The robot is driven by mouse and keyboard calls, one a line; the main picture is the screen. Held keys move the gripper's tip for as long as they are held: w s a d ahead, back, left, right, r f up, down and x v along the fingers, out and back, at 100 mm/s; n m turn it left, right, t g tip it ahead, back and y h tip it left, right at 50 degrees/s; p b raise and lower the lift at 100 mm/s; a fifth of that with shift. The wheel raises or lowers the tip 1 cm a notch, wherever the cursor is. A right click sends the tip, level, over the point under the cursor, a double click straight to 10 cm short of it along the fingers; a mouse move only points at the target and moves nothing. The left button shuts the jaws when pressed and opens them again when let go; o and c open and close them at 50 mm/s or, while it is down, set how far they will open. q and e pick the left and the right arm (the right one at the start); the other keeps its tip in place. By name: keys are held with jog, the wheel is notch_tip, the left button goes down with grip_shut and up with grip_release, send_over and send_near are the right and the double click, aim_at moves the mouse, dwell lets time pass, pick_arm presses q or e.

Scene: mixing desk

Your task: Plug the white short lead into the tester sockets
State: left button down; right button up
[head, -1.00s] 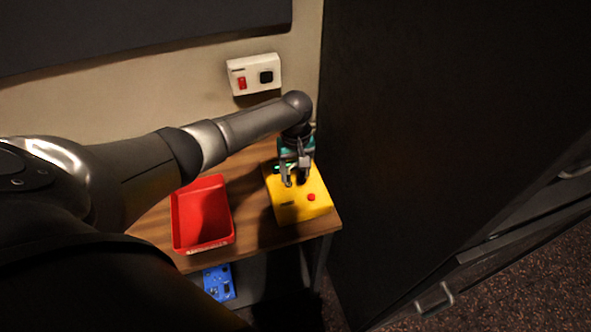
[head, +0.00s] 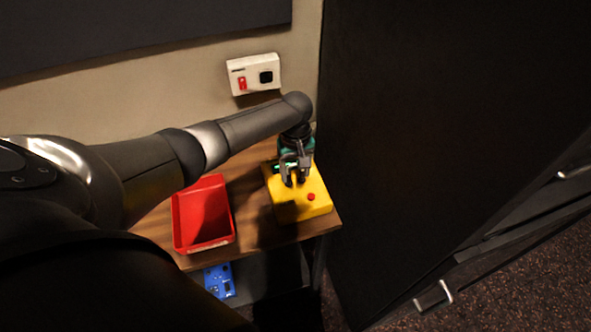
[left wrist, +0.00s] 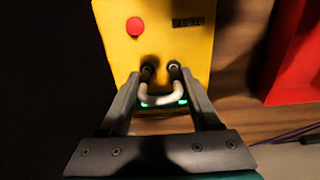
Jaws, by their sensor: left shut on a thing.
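The yellow tester (head: 309,207) stands on the wooden desk, with a red button on top; it also fills the upper middle of the left wrist view (left wrist: 178,27). The white short lead (left wrist: 161,98) is a U-shaped loop in the left wrist view, its two dark ends at the tester's sockets. I cannot tell how deep the ends sit. My left gripper (head: 295,183) is over the tester's back part, shut on the lead, with one finger on each side of it. The gripper hides the lead in the head view. My right gripper is not in view.
A red open bin (head: 183,243) stands left of the tester on the desk. A white wall box (head: 253,74) with a red switch is behind. A blue board (head: 219,282) lies below the desk's front edge. A large dark panel (head: 420,130) stands close on the right.

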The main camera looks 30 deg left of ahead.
aim_at(296, 164)
pick_arm(q)
jog(key=shift+p, duration=0.3)
dwell(0.4)
jog(key=shift+f+b, duration=0.45)
jog(key=shift+f, duration=0.25)
grip_release()
dwell(0.4)
jog(key=shift+r, duration=0.15)
notch_tip(296, 164, up, 15)
jog(key=shift+r+p, duration=0.1)
jog(key=shift+p, duration=1.05)
